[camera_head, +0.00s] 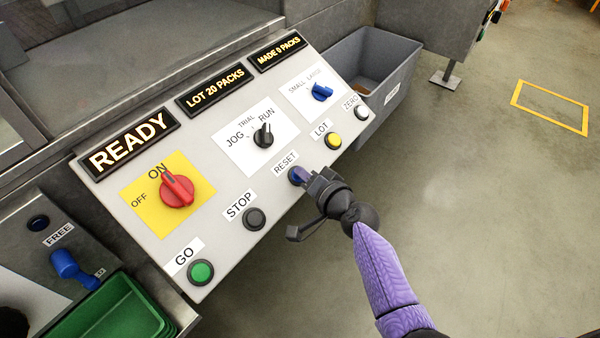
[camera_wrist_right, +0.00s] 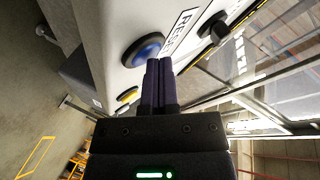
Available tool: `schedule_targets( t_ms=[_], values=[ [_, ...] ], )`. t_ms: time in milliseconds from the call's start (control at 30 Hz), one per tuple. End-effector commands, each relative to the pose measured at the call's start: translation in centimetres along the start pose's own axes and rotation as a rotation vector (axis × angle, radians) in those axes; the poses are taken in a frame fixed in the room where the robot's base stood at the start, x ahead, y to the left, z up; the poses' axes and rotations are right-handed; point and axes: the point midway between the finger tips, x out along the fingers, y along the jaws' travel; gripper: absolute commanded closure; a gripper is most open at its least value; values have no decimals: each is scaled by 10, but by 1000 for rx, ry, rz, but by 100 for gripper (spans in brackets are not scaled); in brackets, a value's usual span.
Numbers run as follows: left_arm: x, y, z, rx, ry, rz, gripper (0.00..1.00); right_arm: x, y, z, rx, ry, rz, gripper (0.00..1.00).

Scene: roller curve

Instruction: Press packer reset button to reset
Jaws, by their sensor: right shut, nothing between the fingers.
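The blue RESET button (camera_head: 296,175) sits on the sloped grey control panel (camera_head: 225,222), under its RESET label. My right gripper (camera_head: 308,180) is shut and empty, with its fingertips at the button. In the right wrist view the shut fingers (camera_wrist_right: 158,75) point at the blue button (camera_wrist_right: 148,52) and overlap its lower right edge. I cannot tell whether they touch it or press it in. The display (camera_head: 130,143) reads READY, and others read LOT 20 PACKS and MADE 0 PACKS. My left gripper is not in view.
Near RESET are the black STOP button (camera_head: 255,218), yellow LOT button (camera_head: 333,141), white ZERO button (camera_head: 362,112) and green GO button (camera_head: 201,271). A red switch (camera_head: 177,190) points near ON. A grey bin (camera_head: 385,85) stands beyond the panel.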

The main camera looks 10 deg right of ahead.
Motion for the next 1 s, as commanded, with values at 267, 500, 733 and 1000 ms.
schedule_targets(
  t_ms=[267,500,733,1000],
  values=[
    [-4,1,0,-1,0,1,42,-3,-3,-2,0,-1,0,100],
    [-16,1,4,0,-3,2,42,-12,-10,-9,-2,-1,0,100],
    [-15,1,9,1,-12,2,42,-12,-9,-8,0,-1,0,100],
    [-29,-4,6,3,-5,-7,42,-22,-18,-17,0,0,0,100]
  ],
)
